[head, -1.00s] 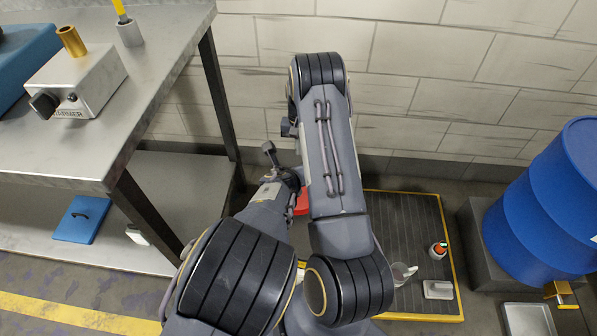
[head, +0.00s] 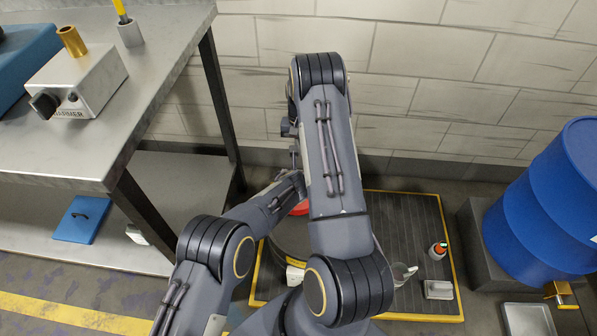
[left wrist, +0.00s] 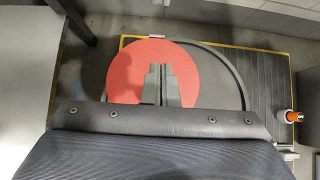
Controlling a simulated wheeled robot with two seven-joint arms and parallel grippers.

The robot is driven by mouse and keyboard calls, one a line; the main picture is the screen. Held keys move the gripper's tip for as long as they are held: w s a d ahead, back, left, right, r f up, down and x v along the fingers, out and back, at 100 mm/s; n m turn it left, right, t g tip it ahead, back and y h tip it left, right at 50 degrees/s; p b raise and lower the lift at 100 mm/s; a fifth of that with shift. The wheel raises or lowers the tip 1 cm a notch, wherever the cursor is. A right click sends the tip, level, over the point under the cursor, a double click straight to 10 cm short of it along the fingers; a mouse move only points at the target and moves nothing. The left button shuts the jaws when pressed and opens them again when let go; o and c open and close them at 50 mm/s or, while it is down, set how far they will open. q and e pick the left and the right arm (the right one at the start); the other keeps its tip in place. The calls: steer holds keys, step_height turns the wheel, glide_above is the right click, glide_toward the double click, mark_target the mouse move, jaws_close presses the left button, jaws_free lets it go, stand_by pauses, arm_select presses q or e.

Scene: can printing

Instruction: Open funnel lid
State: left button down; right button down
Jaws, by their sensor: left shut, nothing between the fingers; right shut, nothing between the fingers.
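The red round funnel lid (left wrist: 122,70) lies on top of a dark drum (left wrist: 215,90) in the left wrist view. My left gripper (left wrist: 161,70) has its fingers together over the lid's right part; I cannot tell whether they touch it. In the head view only a strip of the red lid (head: 301,208) shows, between my arms, and the left fingertips are largely hidden there. My right gripper (head: 288,128) shows partly beside my raised right arm, shut and empty, beyond the lid. The funnel itself is not clearly visible.
The drum stands on a ridged dark platform (head: 405,225) with yellow edges. A small orange-topped bottle (head: 437,250) and a clear cup (head: 402,272) stand on it. A blue barrel (head: 550,205) is at the right. A metal bench (head: 150,60) with a warmer box (head: 85,80) is at the left.

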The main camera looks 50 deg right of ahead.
arm_select(q)
steer(key=shift+w+d+r, duration=0.3)
steer(key=shift+w+d, duration=0.1)
steer(key=shift+d, duration=0.1)
stand_by(0.7)
arm_select(e)
steer(key=c, duration=2.2)
jaws_free()
steer(key=c, duration=1.3)
jaws_free()
steer(key=shift+o, duration=0.2)
arm_select(q)
steer(key=v, duration=0.8)
steer(key=shift+p, duration=0.45)
arm_select(e)
step_height(320, 180, up, 13)
steer(key=w+d, duration=0.1)
steer(key=shift+d, duration=0.2)
arm_select(q)
steer(key=shift+f, duration=0.1)
arm_select(e)
steer(key=shift+f, duration=0.15)
